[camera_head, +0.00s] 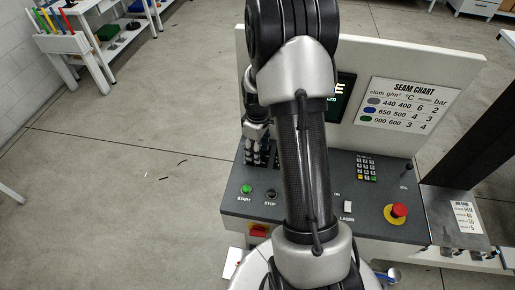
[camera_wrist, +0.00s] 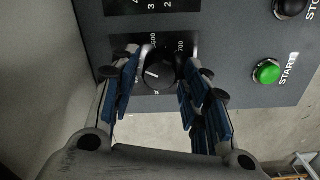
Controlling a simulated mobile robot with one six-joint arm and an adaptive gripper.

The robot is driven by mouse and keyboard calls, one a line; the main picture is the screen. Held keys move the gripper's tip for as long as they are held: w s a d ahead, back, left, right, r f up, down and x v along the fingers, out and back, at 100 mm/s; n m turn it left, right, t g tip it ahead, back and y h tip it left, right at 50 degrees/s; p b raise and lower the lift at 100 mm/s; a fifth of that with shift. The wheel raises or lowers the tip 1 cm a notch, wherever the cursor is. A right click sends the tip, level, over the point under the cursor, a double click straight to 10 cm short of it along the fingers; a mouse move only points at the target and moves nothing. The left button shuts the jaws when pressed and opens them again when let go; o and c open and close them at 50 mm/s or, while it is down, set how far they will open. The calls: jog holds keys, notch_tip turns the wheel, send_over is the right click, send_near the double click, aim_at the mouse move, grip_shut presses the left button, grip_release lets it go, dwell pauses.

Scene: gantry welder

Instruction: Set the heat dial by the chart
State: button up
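The heat dial (camera_wrist: 158,74) is a round black knob with a white pointer line, on the grey panel in the wrist view. Its scale shows 600 and 700 near the top; other marks are hidden or too small. My gripper (camera_wrist: 158,92) is open, its blue-padded fingers on either side of the dial, with small gaps seeming to show. In the head view my gripper (camera_head: 257,155) is over the panel's left part, and hides the dial. The seam chart (camera_head: 412,103) lists grey 440 400 6 2, blue 650 500 4 3, green 900 600 3 4.
A green start button (camera_wrist: 267,72) and a black stop button (camera_head: 271,194) sit near the dial. A red emergency button (camera_head: 396,213) and keypad (camera_head: 367,166) are farther right. A job card (camera_head: 464,217) is too small to read fully. My arm partly covers a dark screen (camera_head: 343,98).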

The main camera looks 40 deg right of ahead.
jog(key=shift+o, duration=0.6)
jog(key=shift+r, duration=0.1)
jog(key=shift+w+r, duration=0.1)
jog(key=shift+r, duration=0.25)
notch_tip(320, 180, up, 11)
